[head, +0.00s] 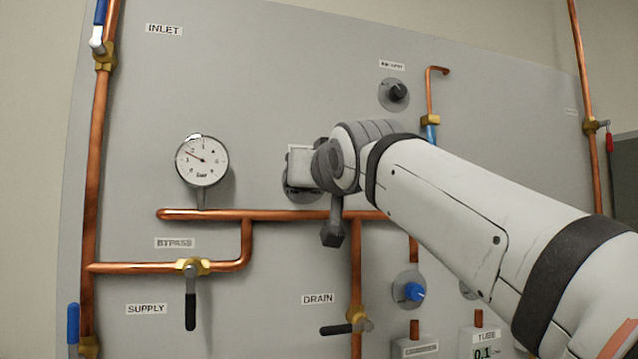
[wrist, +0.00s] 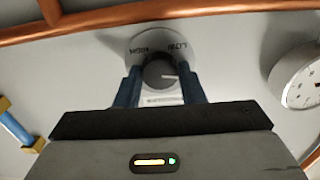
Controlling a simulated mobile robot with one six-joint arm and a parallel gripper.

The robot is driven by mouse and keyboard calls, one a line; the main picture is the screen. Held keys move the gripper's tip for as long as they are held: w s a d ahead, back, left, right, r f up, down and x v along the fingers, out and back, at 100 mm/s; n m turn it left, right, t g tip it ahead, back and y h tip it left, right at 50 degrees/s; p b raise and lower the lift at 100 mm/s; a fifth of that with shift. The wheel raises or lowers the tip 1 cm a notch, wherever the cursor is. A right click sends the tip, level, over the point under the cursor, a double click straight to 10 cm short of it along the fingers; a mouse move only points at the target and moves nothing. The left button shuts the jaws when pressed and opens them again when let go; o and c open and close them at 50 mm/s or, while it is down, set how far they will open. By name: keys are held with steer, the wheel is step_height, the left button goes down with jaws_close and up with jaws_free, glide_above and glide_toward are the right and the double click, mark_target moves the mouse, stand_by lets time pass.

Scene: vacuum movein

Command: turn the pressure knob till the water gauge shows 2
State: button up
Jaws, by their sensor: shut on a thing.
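The pressure knob (wrist: 160,73) is a dark round knob with a white pointer line, on a pale disc marked LOW and HIGH. My gripper (wrist: 163,84) has its two blue fingers shut on the knob, one on each side. In the head view my gripper (head: 302,168) is at the panel and hides the knob. The water gauge (head: 202,160) is a round white dial on a short stem above a copper pipe. Its needle points up and left; the numbers are too small to read surely. Part of the gauge (wrist: 302,80) shows in the wrist view.
A horizontal copper pipe (head: 270,215) runs just below my gripper. A bypass valve (head: 192,268), a drain valve (head: 355,318), a blue knob (head: 413,291) and another dark knob (head: 398,92) are on the grey panel.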

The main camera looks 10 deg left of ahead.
steer(key=shift+f, duration=0.25)
steer(key=o, duration=1)
steer(key=shift+r, duration=0.1)
steer(key=shift+s, duration=0.1)
steer(key=b+v, duration=0.2)
steer(key=v, duration=0.5)
steer(key=shift+s+d+b, duration=0.15)
steer(key=shift+s+b, duration=0.2)
